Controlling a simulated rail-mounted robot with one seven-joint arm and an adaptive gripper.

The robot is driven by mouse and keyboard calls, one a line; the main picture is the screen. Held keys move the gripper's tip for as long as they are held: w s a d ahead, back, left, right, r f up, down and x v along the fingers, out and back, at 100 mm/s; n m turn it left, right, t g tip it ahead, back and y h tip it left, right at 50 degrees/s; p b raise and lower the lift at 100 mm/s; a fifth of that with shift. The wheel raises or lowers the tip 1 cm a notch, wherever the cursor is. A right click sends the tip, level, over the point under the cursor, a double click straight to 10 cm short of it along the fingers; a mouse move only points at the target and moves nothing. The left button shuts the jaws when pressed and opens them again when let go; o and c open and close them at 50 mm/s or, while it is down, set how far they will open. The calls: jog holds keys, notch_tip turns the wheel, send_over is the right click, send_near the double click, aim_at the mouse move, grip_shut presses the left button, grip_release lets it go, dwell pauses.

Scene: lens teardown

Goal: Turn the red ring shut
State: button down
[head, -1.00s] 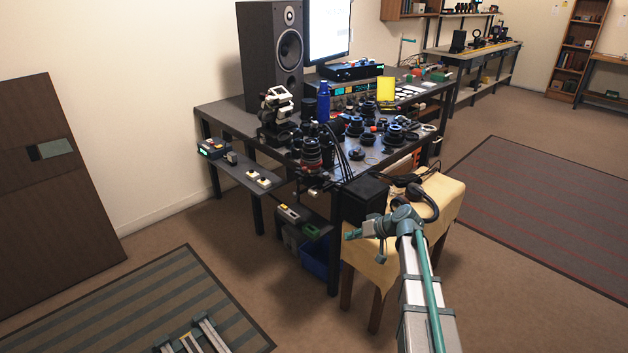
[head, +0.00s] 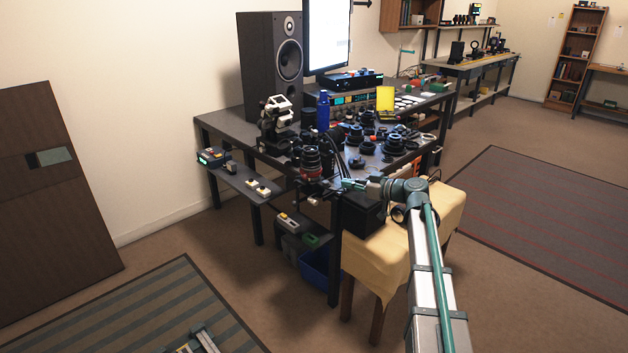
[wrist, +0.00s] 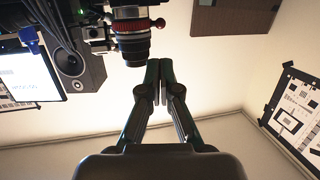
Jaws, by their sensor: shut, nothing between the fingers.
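The red ring (wrist: 138,25) shows in the wrist view as a ribbed band around a dark lens barrel (wrist: 133,45), with a small knob at its right end. In the head view the red ring (head: 311,174) is a small band on the upright lens at the bench's front corner. My gripper (wrist: 160,63) is shut with nothing between its fingers; its tips are just right of the barrel's end, apart from the ring in the picture. In the head view my gripper (head: 343,184) is right of the lens, close to it.
The bench (head: 222,121) carries a speaker (head: 272,62), a blue bottle (head: 323,106) and several dark lens parts crowding the lens. A black box (head: 361,213) sits on a cloth-covered stool below my arm. In the wrist view, free room lies right of my fingers.

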jog(key=p+x, duration=0.1)
jog(key=x, duration=1.3)
jog(key=shift+f, duration=0.1)
dwell(0.3)
